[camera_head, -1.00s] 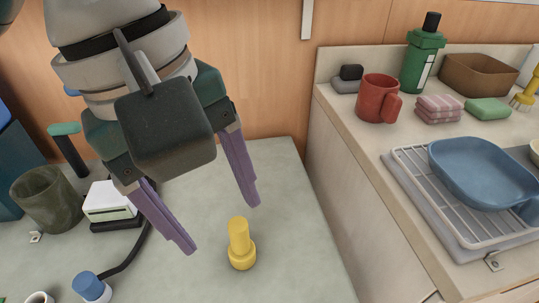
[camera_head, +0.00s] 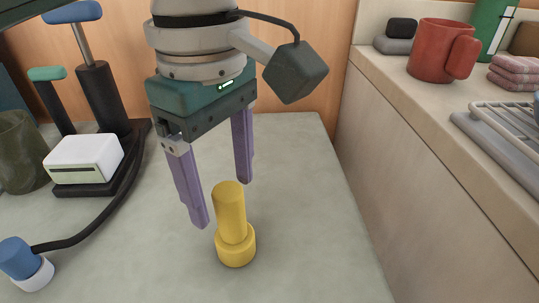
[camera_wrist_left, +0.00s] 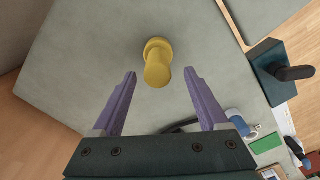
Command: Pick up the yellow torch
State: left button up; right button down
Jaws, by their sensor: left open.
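The yellow torch (camera_head: 233,224) stands upright on the grey tabletop (camera_head: 300,180), its wider end down. My left gripper (camera_head: 221,205) is open, with its two purple fingers pointing down just behind and above the torch in the head view. In the left wrist view the torch (camera_wrist_left: 157,65) lies ahead of the gap between the fingertips (camera_wrist_left: 160,73). Nothing is between the fingers. My right gripper is in neither view.
A white device (camera_head: 84,158) on a black base, a dark cup (camera_head: 22,155) and a blue-capped item (camera_head: 24,262) with a black cable stand to the left. At right, a raised counter (camera_head: 400,95) holds a red mug (camera_head: 441,50). The table around the torch is clear.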

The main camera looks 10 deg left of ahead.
aim_at(233, 225)
pick_arm(q)
jog(key=f, duration=0.2)
jog(key=f+b, duration=0.1)
jog(key=shift+d+f, duration=0.2)
jog(key=shift+f, duration=0.15)
grip_shut()
dwell(0.5)
